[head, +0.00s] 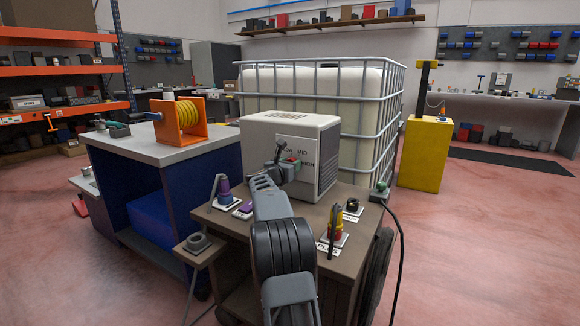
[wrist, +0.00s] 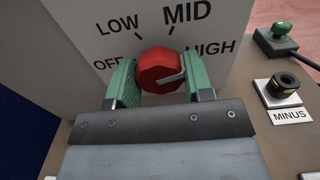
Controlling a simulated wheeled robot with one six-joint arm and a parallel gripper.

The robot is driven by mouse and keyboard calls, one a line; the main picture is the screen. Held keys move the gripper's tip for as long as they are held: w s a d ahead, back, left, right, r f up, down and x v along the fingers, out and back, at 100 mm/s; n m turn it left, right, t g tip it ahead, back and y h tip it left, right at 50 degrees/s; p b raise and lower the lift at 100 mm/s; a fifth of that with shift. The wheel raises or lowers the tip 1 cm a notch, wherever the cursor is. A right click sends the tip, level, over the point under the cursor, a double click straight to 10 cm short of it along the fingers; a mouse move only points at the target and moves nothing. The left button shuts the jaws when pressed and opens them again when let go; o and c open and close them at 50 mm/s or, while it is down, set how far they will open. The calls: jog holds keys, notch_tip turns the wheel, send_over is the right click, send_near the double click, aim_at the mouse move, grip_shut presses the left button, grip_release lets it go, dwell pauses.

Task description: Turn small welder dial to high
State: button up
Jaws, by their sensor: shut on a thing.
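The small welder (head: 325,140) is a white box on a brown cart; its panel (wrist: 75,20) reads OFF, LOW, MID and HIGH. The red dial (wrist: 155,66) sits on that panel, and a light pointer line on it points right, roughly toward the HIGH label (wrist: 211,47). My gripper (wrist: 158,72) has its green fingers on the left and right sides of the dial and is shut on it. In the head view, my gripper (head: 289,165) is at the panel and hides most of the dial.
A caged white tank (head: 345,95) stands behind the welder. A blue workbench (head: 215,180) is at left. Open floor lies at right.

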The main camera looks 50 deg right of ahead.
jog(key=shift+f+m, duration=0.1)
jog(key=shift+m, duration=1.5)
jog(key=o, duration=0.9)
jog(key=shift+a, duration=0.1)
jog(key=p+v, duration=0.2)
jog(key=v, duration=1.1)
jog(key=shift+s+a, duration=0.1)
jog(key=shift+a, duration=0.2)
